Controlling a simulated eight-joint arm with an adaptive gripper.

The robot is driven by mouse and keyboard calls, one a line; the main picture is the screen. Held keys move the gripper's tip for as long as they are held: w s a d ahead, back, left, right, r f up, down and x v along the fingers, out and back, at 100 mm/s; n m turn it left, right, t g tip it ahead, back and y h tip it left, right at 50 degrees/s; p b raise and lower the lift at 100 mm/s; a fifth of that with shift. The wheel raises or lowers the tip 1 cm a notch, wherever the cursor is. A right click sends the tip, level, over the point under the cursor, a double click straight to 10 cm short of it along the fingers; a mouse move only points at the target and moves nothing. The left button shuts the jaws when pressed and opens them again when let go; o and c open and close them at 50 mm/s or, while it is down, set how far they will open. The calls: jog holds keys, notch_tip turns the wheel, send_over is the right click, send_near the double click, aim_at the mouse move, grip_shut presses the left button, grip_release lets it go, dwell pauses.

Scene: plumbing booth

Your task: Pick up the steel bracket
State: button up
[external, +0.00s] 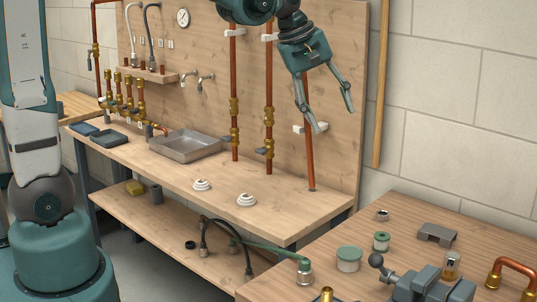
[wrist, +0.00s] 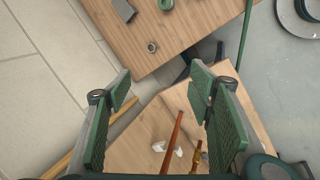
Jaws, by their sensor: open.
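The steel bracket (external: 437,234) is a small grey bridge-shaped piece. It lies on the wooden table at the lower right, near its back edge. In the wrist view a grey block at the top edge, partly cut off, looks like the same bracket (wrist: 124,10). My gripper (external: 334,118) is open and empty, high in the air in front of the wooden backboard, well above and left of the bracket. In the wrist view its green-padded fingers (wrist: 160,88) stand wide apart, with nothing between them.
Near the bracket are a small nut (external: 382,215), a green spool (external: 381,241), a round green-lidded tin (external: 348,259), a vise (external: 432,285) and a copper elbow pipe (external: 515,270). Vertical copper pipes (external: 309,165) stand by the backboard near my gripper. A gap separates the two benches.

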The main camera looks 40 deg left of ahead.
jog(key=w+d+f+n+g+h, duration=0.15)
jog(key=w+d+f+n, duration=0.35)
jog(key=w+d+f, duration=0.6)
jog(key=n+g, duration=0.2)
jog(key=n, duration=0.1)
send_near(438, 231)
jog(key=shift+w+a, duration=0.1)
jog(key=shift+a, duration=0.25)
jog(key=shift+d+f+n, duration=0.3)
jog(key=shift+f, duration=0.1)
jog(key=shift+f, duration=0.15)
jog(key=shift+x, duration=1.15)
jog(key=shift+x, duration=2.6)
jog(key=shift+d, duration=0.2)
jog(key=c, duration=1)
